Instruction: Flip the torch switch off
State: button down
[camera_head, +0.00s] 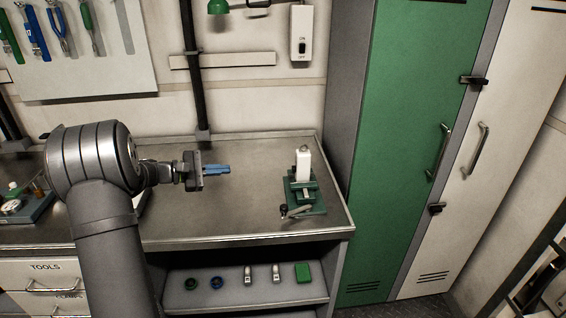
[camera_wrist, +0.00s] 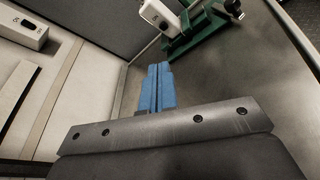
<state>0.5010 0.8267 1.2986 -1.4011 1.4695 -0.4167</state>
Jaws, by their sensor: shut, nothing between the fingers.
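A white upright body, which may be the torch (camera_head: 303,164), is clamped in a green vise (camera_head: 318,207) at the right of the worktop. In the wrist view the white body (camera_wrist: 150,14) is cut off at the top edge and shows a small dark mark; its switch position cannot be made out. My gripper (camera_head: 228,169) is left of the vise, above the worktop, apart from both. Its blue fingers (camera_wrist: 159,68) are shut together and empty. A white wall box (camera_head: 302,33) with a dark switch is marked ON above and OFF below; it also shows in the wrist view (camera_wrist: 22,28).
The worktop (camera_head: 255,215) is clear between my gripper and the vise. A green locker (camera_head: 410,150) stands to its right. The shelf below (camera_head: 240,295) holds several small items. A dark pipe (camera_head: 195,80) rises behind my gripper, and a tool board (camera_head: 115,50) hangs at left.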

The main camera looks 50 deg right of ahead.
jog(key=s+d+r+m+g+y, duration=0.1)
jog(key=d+m, duration=0.5)
jog(key=m, duration=1)
jog(key=s+d+r+m+g+y, duration=0.1)
jog(key=d+m, duration=0.4)
jog(key=m, duration=1.1)
jog(key=shift+s+d+r+g+y, duration=0.4)
jog(key=shift+r+g+y, duration=0.1)
jog(key=shift+r+g, duration=0.15)
send_over(296, 165)
jog(key=f+v, duration=0.1)
jog(key=v, duration=0.2)
jog(key=f, duration=0.4)
jog(key=shift+w+a+f, duration=0.2)
jog(key=shift+w+f, duration=0.05)
jog(key=shift+f, duration=0.75)
jog(key=shift+f, duration=0.1)
